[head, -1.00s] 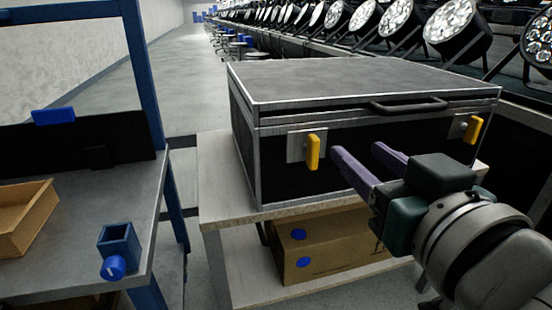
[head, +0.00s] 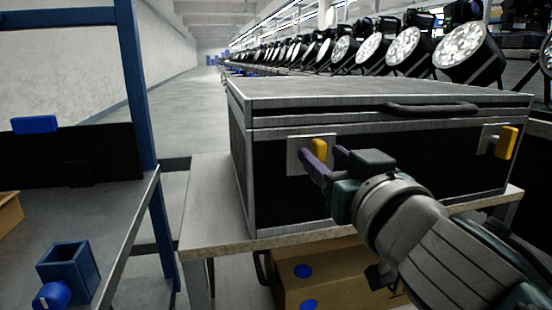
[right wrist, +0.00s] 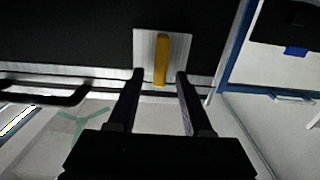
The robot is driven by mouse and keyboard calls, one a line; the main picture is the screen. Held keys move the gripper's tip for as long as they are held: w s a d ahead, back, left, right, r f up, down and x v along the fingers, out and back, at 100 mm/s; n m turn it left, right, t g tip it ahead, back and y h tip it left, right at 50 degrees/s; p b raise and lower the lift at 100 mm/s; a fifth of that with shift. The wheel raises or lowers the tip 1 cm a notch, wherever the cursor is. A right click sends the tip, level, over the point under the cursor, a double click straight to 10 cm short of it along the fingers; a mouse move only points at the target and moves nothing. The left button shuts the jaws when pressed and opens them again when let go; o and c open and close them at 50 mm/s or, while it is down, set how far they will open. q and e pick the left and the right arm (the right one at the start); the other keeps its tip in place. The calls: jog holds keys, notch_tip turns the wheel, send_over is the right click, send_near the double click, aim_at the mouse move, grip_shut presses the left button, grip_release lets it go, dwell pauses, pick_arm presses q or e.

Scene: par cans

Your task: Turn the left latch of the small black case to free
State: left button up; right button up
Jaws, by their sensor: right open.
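The small black case (head: 272,195) with silver edges stands closed on a light table. Its left latch (head: 319,149) is a yellow handle on a silver plate, standing upright in the head view. My right gripper (head: 320,166) is open and empty in front of it, partly covering the plate. In the right wrist view the same yellow latch (right wrist: 161,58) lies just ahead of the gap between my open fingertips (right wrist: 160,76), near its middle. Contact cannot be told. The right latch (head: 506,142) is also yellow and slightly tilted. My left gripper is out of view.
The table (head: 205,215) has a cardboard box (head: 335,275) on its lower level. A workbench (head: 95,205) with a blue holder (head: 68,265) stands at the left. A row of stage lights (head: 470,52) runs behind. The floor between bench and table is open.

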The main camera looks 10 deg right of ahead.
jog(key=shift+w, duration=0.7)
grip_shut()
